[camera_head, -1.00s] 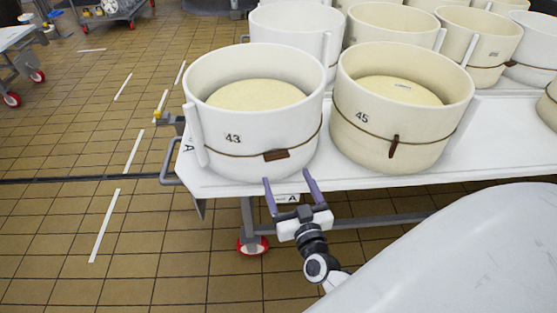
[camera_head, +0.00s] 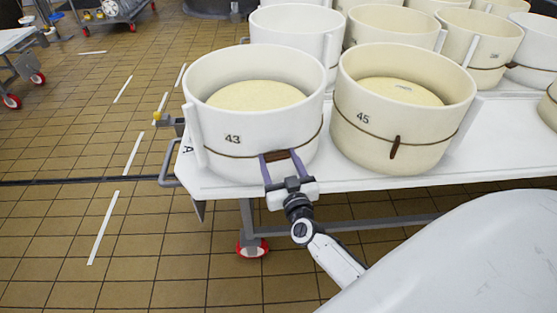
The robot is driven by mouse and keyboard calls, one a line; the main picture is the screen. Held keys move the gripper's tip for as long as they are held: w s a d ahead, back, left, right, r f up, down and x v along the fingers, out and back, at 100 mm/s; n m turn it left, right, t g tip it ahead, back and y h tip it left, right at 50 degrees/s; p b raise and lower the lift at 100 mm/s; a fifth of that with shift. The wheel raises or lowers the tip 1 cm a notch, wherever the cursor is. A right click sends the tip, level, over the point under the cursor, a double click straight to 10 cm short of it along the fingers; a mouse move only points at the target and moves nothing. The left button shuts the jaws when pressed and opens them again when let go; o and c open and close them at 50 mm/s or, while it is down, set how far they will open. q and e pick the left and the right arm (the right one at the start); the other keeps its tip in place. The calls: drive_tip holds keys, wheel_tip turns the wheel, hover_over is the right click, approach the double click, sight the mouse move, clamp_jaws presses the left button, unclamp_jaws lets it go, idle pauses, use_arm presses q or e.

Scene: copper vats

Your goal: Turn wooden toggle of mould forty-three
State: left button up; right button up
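Mould 43 (camera_head: 225,115) is a white round tub holding a pale cheese, at the near left corner of the white table. A dark cord runs around its lower wall. The brown wooden toggle (camera_head: 279,155) lies nearly level on the cord at the mould's front. My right gripper (camera_head: 279,155) is at the toggle, with one purple finger at its left end and the other at its right end. I cannot tell whether the fingers touch it. The fingers are spread apart. My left gripper is not in view.
Mould 45 (camera_head: 365,140) stands close at the right, its toggle (camera_head: 395,147) upright. More moulds stand behind. The white table (camera_head: 450,170) has a grey handle (camera_head: 167,165) at its left end and a red wheel (camera_head: 252,247) below.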

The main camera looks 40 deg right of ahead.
drive_tip(key=c, duration=0.5)
drive_tip(key=shift+c, duration=0.2)
drive_tip(key=shift+m, duration=0.4)
drive_tip(key=m, duration=0.2)
drive_tip(key=shift+m, duration=0.4)
drive_tip(key=m, duration=0.3)
drive_tip(key=shift+m, duration=0.3)
drive_tip(key=m+b, duration=0.1)
drive_tip(key=m, duration=0.5)
drive_tip(key=shift+f, duration=0.15)
drive_tip(key=m+b, duration=0.1)
drive_tip(key=m, duration=0.2)
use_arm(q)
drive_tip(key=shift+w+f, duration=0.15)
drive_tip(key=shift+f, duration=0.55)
use_arm(e)
drive_tip(key=shift+m, duration=0.9)
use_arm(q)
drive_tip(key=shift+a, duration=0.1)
